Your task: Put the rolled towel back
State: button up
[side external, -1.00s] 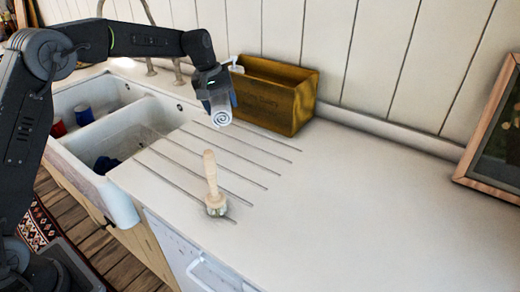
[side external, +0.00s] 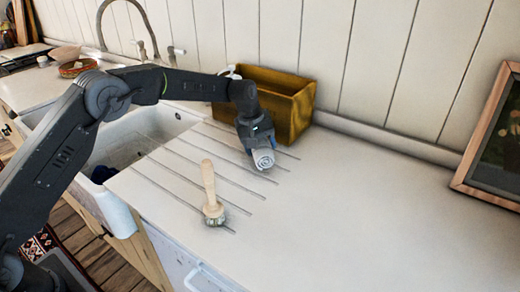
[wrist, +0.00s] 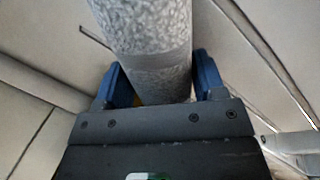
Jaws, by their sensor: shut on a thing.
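The rolled towel (side external: 264,159) is a pale grey roll with a spiral end facing the side camera. My gripper (side external: 258,141) is shut on it, low over the grooved part of the white counter (side external: 370,200), in front of the wooden box. I cannot tell whether the towel touches the counter. In the wrist view the towel (wrist: 148,45) lies between the two blue fingers of my gripper (wrist: 155,85) and extends out past them. The wooden box (side external: 301,112) is yellow-brown and stands against the wall; my arm hides part of it and its inside is mostly out of sight.
The white sink (side external: 150,130) is behind my arm. A framed picture (side external: 490,145) leans at the right. The counter between box and frame is clear.

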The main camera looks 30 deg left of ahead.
jog(key=shift+f, duration=0.8)
jog(key=shift+f, duration=0.1)
jog(key=o, duration=1)
jog(key=shift+f, duration=0.15)
jog(key=s+a+r+m, duration=0.1)
jog(key=s+r, duration=0.3)
jog(key=r, duration=0.5)
jog(key=s+a+r+m, duration=0.15)
jog(key=s+r, duration=0.25)
jog(key=r, duration=0.5)
jog(key=s+a+r+m+t+y, duration=0.15)
jog(key=s+r, duration=0.35)
jog(key=s, duration=0.6)
jog(key=s+a+f+m+t, duration=0.1)
jog(key=s+f+m, duration=0.1)
jog(key=s, duration=0.8)
jog(key=s+f+m+t, duration=0.1)
jog(key=s+f+m, duration=0.2)
jog(key=s, duration=0.8)
jog(key=shift+a, duration=0.4)
